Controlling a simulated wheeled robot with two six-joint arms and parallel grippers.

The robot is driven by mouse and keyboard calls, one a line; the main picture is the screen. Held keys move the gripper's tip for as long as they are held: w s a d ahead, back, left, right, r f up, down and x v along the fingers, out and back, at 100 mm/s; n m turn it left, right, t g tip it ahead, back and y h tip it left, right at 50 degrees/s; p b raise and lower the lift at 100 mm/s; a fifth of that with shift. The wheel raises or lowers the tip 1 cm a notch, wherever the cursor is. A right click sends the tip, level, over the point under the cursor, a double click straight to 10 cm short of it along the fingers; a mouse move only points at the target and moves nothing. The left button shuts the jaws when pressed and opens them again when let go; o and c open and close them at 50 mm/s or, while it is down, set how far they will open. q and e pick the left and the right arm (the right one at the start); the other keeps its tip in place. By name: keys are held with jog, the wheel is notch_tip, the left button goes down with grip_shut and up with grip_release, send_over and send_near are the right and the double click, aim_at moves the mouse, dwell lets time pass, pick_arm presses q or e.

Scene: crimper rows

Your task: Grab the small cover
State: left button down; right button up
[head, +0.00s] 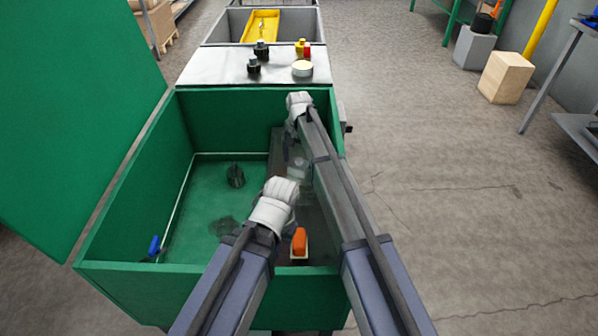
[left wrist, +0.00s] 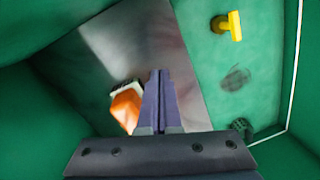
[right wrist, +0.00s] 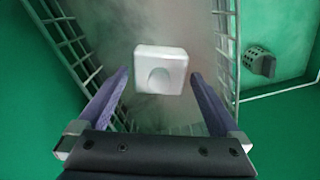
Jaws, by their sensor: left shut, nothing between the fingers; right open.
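A white, rounded-square piece with a round dip in its top, which looks like the small cover (right wrist: 160,62), shows in the right wrist view. It lies between and just beyond the fingertips of my right gripper (right wrist: 158,74), which is open, with a gap on both sides. In the head view a pale shape (head: 299,165), seemingly the same piece, lies in the right part of the green bin. My left gripper (left wrist: 160,74) is shut and empty. It is over the bin's grey strip, beside an orange piece with a pale base (left wrist: 127,104). In the head view my left forearm hides its fingers.
The green bin (head: 228,97) has high walls close around both arms. Wire mesh sides (right wrist: 75,45) flank the white piece. A dark knob (head: 236,176) and a blue item (head: 153,245) lie on the bin floor. A yellow item (left wrist: 234,27) shows in the left wrist view.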

aim_at(299, 160)
pick_arm(q)
notch_tip(299, 160, down, 3)
jog(key=shift+f+b, duration=0.1)
jog(key=shift+b, duration=1)
pick_arm(e)
notch_tip(299, 160, down, 3)
jog(key=shift+w+f, duration=0.1)
jog(key=c, duration=1.5)
